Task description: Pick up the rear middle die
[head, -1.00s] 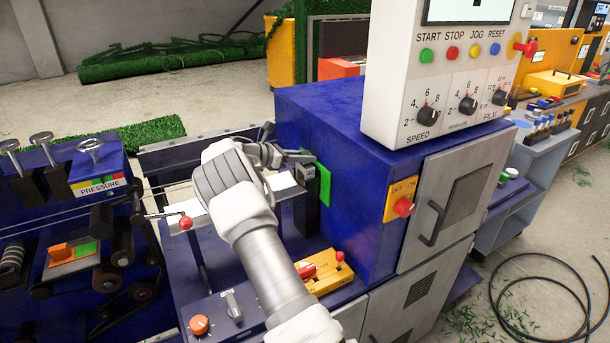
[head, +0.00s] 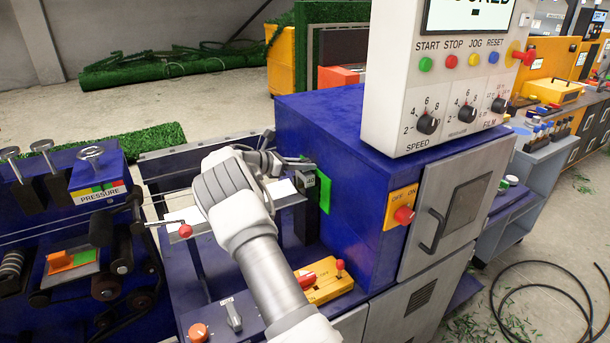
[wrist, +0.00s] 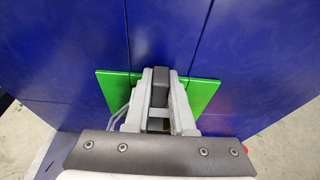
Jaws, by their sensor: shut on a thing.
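A dark grey block (wrist: 160,88), which I take to be the die, sits between the two fingers of my gripper (wrist: 161,82) in the wrist view. My gripper is shut on it, with a finger on each side. In the head view my gripper (head: 297,168) reaches to the blue cabinet's left side, where a small dark block marked 40 (head: 310,181) shows in front of a green plate (head: 324,190). My fingers partly hide this block. I cannot tell whether the held block touches the plate.
The blue cabinet (head: 345,130) stands close in front of my gripper. A white control panel (head: 400,90) rises to the right. A rail with white labels (head: 282,188) and a red-knobbed lever (head: 185,231) lie beside my arm. Rollers stand at the left.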

